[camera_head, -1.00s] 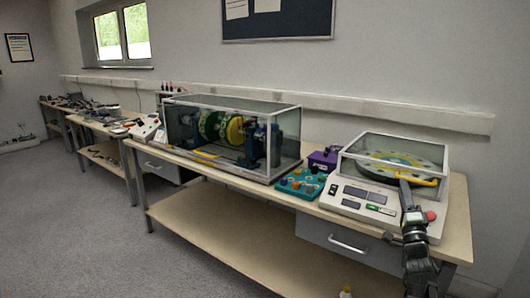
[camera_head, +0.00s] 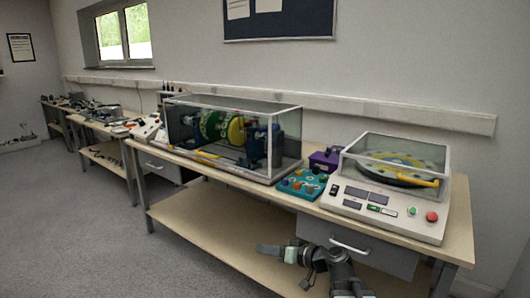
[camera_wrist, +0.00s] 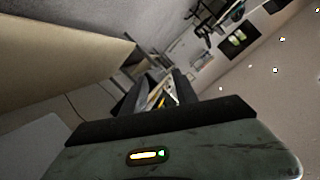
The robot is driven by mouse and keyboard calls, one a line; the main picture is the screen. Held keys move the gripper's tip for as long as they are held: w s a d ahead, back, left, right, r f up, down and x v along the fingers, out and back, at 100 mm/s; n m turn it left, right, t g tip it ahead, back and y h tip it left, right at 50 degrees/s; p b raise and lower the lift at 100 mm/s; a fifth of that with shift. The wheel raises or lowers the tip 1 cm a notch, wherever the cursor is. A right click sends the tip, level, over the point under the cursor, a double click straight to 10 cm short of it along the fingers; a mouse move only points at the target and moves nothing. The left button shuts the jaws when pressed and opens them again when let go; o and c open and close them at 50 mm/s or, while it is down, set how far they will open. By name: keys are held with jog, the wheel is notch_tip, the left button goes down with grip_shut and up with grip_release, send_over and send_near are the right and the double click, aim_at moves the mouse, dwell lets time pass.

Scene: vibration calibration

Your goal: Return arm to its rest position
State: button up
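My arm is folded low in front of the workbench (camera_head: 225,240) in the head view, below the benchtop. My gripper (camera_head: 264,249) points left, in front of the lower shelf and apart from the bench. In the wrist view my gripper (camera_wrist: 157,92) has two dark fingers standing apart, with nothing held between them. The control panel machine (camera_head: 385,212) with the red button (camera_head: 432,216) stands on the bench at the right, now clear of my arm.
A clear-cased drum machine (camera_head: 235,135) and a teal box with knobs (camera_head: 301,184) stand on the bench. A drawer with a handle (camera_head: 349,246) is just above my arm. Open floor (camera_head: 80,230) lies at the left.

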jog(key=s+d+f+g+h, duration=0.2)
jog(key=s+f+g+h, duration=0.15)
jog(key=f, duration=0.35)
jog(key=s+d+f+g+h, duration=0.2)
jog(key=s+f+h, duration=0.15)
jog(key=f, duration=0.25)
jog(key=s+d+f+m+g+h, duration=0.4)
jog(key=s+d, duration=0.3)
jog(key=d, duration=0.5)
notch_tip(320, 180, up, 27)
jog(key=t+h+p, duration=0.1)
jog(key=p, duration=2.5)
jog(key=shift+a+f, duration=0.15)
jog(key=shift+a, duration=0.1)
